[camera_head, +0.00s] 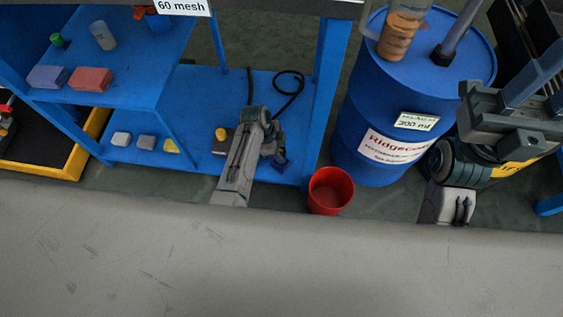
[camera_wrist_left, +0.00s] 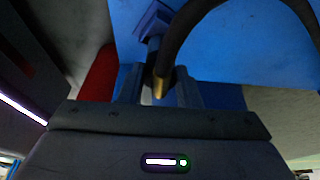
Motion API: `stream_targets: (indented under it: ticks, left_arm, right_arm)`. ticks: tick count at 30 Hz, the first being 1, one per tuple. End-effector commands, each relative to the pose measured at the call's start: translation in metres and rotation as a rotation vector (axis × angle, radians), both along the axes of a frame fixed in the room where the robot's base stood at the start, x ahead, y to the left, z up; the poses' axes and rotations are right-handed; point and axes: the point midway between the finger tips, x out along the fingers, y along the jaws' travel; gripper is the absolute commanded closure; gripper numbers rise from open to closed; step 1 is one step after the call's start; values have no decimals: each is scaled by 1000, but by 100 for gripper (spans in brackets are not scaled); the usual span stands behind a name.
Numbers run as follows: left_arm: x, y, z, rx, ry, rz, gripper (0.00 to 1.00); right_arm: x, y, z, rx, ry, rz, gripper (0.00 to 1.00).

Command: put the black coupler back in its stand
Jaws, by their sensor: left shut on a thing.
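My left gripper (camera_head: 277,152) is low over the blue lower shelf, beside its right post. In the left wrist view its two fingers (camera_wrist_left: 160,90) are shut on the end of a black hose, which I take to be the black coupler (camera_wrist_left: 163,72); a brass tip (camera_wrist_left: 160,88) shows between them. The hose arcs up and right. In the head view the hose loop (camera_head: 290,82) lies behind the gripper, which hides the coupler. A dark blue bracket (camera_head: 281,162), possibly the stand, is beside the fingers; it also shows in the left wrist view (camera_wrist_left: 153,20). My right gripper (camera_head: 515,120) is at the right.
A red bucket (camera_head: 331,188) stands just right of the shelf post (camera_head: 329,85). A large blue drum (camera_head: 375,115) is behind it. Small blocks (camera_head: 146,142) and a dark block with a yellow top (camera_head: 221,134) sit left of my left arm.

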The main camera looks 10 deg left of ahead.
Motion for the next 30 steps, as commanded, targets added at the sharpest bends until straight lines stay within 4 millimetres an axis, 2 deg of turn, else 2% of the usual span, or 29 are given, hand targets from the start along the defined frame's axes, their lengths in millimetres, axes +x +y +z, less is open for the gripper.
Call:
stream_targets:
  ticks: [14,30]
  left_arm:
    - [0,0,-1,0,0,0,99]
    - [0,0,-22,0,0,0,99]
  right_arm:
    - [0,0,0,0,0,0,64]
    - [0,0,-7,0,-1,0,64]
